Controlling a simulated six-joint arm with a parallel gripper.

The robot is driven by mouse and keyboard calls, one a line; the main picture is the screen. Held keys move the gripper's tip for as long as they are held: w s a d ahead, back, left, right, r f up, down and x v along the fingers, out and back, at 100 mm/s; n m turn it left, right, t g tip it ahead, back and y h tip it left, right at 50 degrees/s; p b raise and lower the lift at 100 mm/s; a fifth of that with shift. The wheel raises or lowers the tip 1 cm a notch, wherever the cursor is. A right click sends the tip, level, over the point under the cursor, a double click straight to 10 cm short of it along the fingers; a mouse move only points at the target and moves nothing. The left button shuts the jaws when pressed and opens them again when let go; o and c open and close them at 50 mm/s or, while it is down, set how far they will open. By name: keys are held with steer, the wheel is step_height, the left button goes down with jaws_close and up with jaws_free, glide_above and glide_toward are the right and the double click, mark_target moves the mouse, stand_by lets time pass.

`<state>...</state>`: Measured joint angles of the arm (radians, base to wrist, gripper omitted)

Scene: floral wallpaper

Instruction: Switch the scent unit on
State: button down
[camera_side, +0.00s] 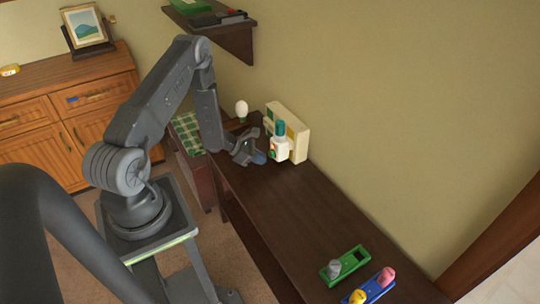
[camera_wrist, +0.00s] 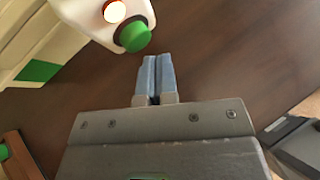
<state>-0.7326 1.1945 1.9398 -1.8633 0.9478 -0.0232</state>
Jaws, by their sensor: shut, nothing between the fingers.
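The scent unit (camera_side: 279,149) is a small white body with a teal top, standing on the dark brown table near the wall. In the wrist view its white casing (camera_wrist: 90,18) carries a green button (camera_wrist: 134,36) on a dark collar. Beside the button, a round light (camera_wrist: 115,11) glows red-orange. My gripper (camera_side: 259,158) is just left of the unit, low over the table. In the wrist view its blue fingers (camera_wrist: 155,75) are shut and empty, with their tips apart from the button and a little below it in the picture. The unit's upper part is cut off there.
A cream box with green panels (camera_side: 299,135) stands behind the unit. A white bulb-shaped thing (camera_side: 242,109) is beyond my gripper. Green (camera_side: 344,265) and blue (camera_side: 371,287) holders with coloured knobs lie at the table's near end. The table between is clear. A shelf (camera_side: 228,35) hangs above.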

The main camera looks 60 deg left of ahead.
steer(key=shift+s, duration=0.25)
steer(key=shift+s, duration=2.5)
steer(key=w+d+r+m+g+h, duration=0.1)
steer(key=w+d+r+m+g, duration=0.15)
steer(key=d+r+m, duration=0.75)
steer(key=w+d+r+m+g+h, duration=0.25)
steer(key=d+r+m, duration=0.25)
steer(key=r, duration=1)
steer(key=s+d+r+m+y, duration=0.4)
steer(key=s+r+m, duration=0.3)
steer(key=s, duration=0.2)
steer(key=s+d+r+m+t+y, duration=0.1)
steer(key=s+d+r+m+y, duration=0.4)
steer(key=s+r+m, duration=0.3)
steer(key=shift+s+d, duration=0.25)
steer(key=shift+s, duration=0.65)
